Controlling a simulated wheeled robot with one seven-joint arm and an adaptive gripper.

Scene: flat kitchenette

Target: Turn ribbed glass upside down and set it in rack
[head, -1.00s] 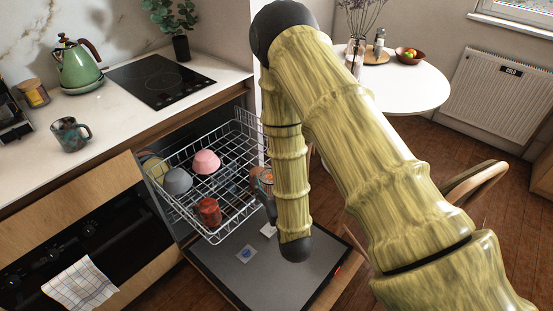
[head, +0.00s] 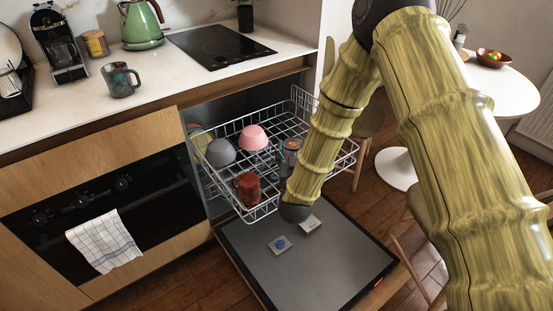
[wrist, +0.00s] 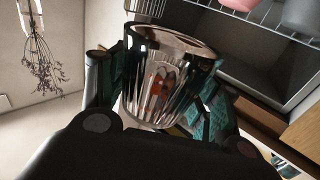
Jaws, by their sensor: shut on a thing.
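The ribbed glass (wrist: 155,95) is clear and fluted, with a plain band at its wider end. My gripper (wrist: 160,88) is shut around it, a finger on each side. The wrist picture is inverted, as the hanging-looking flowers show, and the wide rim points to its top, so the glass appears mouth down. In the head view the glass (head: 291,146) shows small beside my forearm, in front of the right part of the wire rack (head: 236,212). I cannot tell its height above the rack floor. My forearm partly hides the rack's right side.
The open dishwasher door (head: 330,262) lies below. A mug (head: 121,80) stands on the counter (head: 170,85).

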